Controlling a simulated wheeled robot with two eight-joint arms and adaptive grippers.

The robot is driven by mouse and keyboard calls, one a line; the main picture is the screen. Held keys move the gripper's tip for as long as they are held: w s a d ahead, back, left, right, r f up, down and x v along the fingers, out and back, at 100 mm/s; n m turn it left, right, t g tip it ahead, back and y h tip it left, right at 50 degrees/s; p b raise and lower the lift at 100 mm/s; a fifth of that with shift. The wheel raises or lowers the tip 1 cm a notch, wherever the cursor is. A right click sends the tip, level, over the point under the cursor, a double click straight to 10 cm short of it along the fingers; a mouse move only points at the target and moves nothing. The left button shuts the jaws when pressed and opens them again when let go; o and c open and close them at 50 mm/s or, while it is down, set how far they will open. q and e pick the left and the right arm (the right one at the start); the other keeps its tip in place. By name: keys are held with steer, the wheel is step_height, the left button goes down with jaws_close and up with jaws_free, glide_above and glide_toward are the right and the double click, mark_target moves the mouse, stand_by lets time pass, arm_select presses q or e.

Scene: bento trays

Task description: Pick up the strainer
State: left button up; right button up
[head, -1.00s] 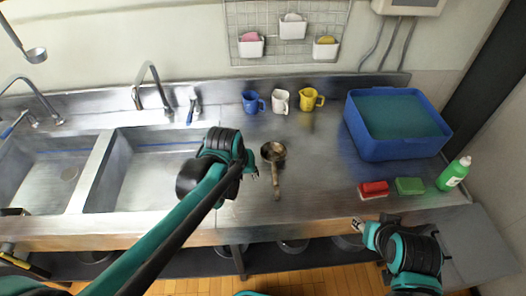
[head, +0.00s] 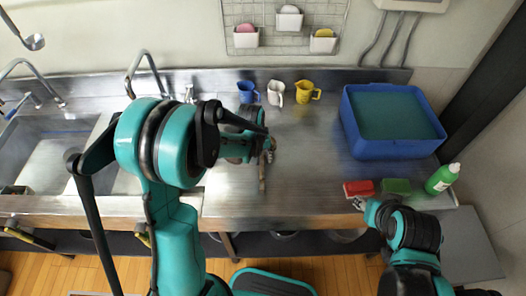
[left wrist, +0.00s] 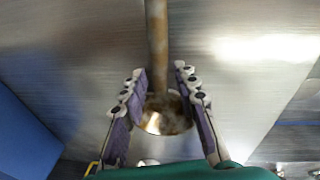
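The strainer lies on the steel counter. In the head view its handle (head: 262,177) points toward the front edge, and its bowl is mostly hidden by my left gripper (head: 268,151). In the left wrist view the metal bowl (left wrist: 166,118) sits between the two fingers of my left gripper (left wrist: 160,80), and the handle (left wrist: 157,45) runs upward out of frame. The left fingers are spread, with a gap on each side of the handle. My right gripper (head: 362,205) is at the counter's front edge near the red sponge; its finger opening is too small to tell.
A blue cup (head: 247,92), a white cup (head: 275,93) and a yellow cup (head: 306,92) stand behind the strainer. To the right are a blue basin (head: 393,150), a red sponge (head: 358,189), a green sponge (head: 396,186) and a green bottle (head: 442,179). Sinks (head: 45,150) lie left.

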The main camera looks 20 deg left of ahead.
arm_select(q)
steer(key=shift+w+d+f, duration=0.1)
steer(key=shift+w+f, duration=0.1)
steer(key=shift+f, duration=0.95)
steer(key=shift+r, duration=0.1)
jaws_close()
steer(key=shift+r, duration=0.1)
